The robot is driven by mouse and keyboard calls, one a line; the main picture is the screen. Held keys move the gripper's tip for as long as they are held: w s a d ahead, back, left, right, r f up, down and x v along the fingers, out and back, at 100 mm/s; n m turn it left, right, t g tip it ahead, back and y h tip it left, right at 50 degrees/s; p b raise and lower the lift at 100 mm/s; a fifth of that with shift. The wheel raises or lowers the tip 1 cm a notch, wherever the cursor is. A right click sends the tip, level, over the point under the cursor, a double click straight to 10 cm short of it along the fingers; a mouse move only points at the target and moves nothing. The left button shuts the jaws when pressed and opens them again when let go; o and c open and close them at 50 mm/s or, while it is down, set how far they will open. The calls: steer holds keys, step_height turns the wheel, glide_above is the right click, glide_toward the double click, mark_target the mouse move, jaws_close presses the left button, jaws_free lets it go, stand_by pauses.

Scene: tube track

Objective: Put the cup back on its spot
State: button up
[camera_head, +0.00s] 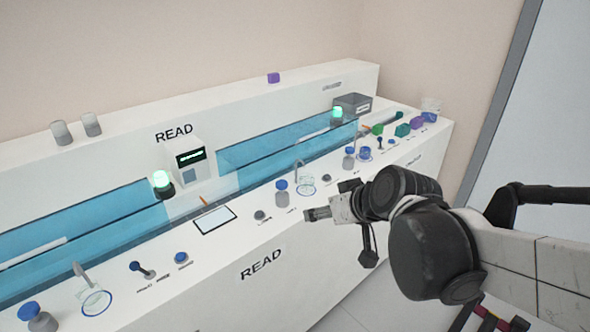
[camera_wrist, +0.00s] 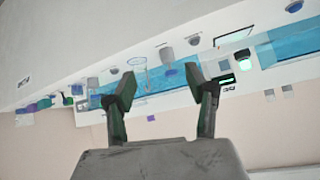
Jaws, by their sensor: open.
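A clear cup (camera_head: 307,183) stands in a blue ring mark on the white counter in the middle, under a thin curved spout. Another clear cup (camera_head: 95,299) stands on a similar ring at the front left. I cannot tell which one the task means. My gripper (camera_head: 318,213) hangs in front of the counter's front edge, right of the middle, apart from both cups. In the wrist view my gripper (camera_wrist: 164,88) has its fingers wide apart with nothing between them. A clear cup (camera_wrist: 140,65) shows faintly beyond the fingers there.
Blue-capped bottles (camera_head: 282,192), knobs and a lever (camera_head: 141,269) line the counter. A white tablet (camera_head: 215,219) lies in the middle. A blue clear-walled trough (camera_head: 285,145) runs behind. Green and purple pieces (camera_head: 403,129) sit at the far right.

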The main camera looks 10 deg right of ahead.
steer(key=s+d+r+m+g+h, duration=0.1)
steer(key=s+d+m+g+h, duration=0.1)
steer(key=s, duration=1)
steer(key=shift+h, duration=0.4)
steer(key=shift+r, duration=0.1)
